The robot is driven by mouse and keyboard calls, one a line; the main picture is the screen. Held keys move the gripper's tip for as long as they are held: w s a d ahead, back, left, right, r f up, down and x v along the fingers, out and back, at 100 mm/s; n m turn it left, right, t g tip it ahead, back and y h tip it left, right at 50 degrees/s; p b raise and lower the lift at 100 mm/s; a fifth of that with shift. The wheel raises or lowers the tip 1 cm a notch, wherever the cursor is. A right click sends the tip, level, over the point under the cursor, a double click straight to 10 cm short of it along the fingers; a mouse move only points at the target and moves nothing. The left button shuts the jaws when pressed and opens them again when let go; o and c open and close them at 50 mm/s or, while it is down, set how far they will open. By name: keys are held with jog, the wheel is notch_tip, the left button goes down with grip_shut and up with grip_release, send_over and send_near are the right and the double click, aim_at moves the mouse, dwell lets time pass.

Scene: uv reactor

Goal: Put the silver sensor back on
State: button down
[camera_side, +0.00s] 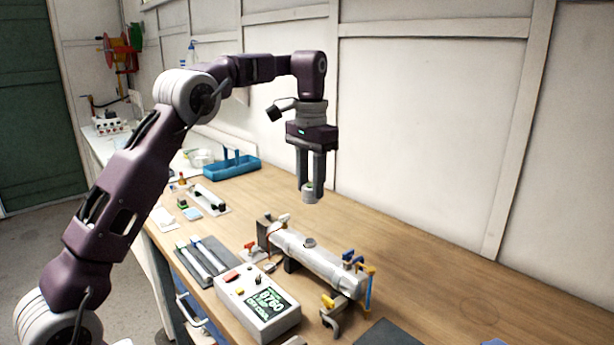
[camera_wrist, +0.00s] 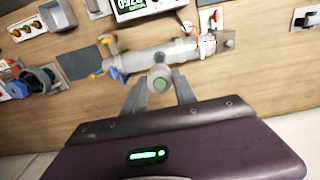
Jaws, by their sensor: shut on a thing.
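My gripper (camera_side: 312,188) is shut on the silver sensor (camera_side: 309,194), a small grey cylinder, and holds it in the air above the bench. In the wrist view the silver sensor (camera_wrist: 160,80) shows a green round end between the fingertips. The reactor (camera_side: 325,262) is a pale silver tube lying on the bench below my gripper. A round port (camera_side: 309,242) shows on top of the tube, and the sensor is well above it, apart.
A meter box (camera_side: 259,303) with a green display stands in front of the tube. Blue and yellow valve handles (camera_side: 367,283) rise at the tube's right end. A blue tray (camera_side: 231,167) stands at the back left. The bench (camera_side: 420,290) is clear right of the tube.

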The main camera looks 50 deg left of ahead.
aim_at(310, 187)
jog(key=shift+f, duration=1.4)
jog(key=shift+f, duration=0.1)
jog(key=shift+f, duration=2.8)
jog(key=shift+f, duration=1.2)
jog(key=c, duration=0.9)
grip_release()
notch_tip(310, 187, up, 6)
jog(key=shift+r, duration=0.5)
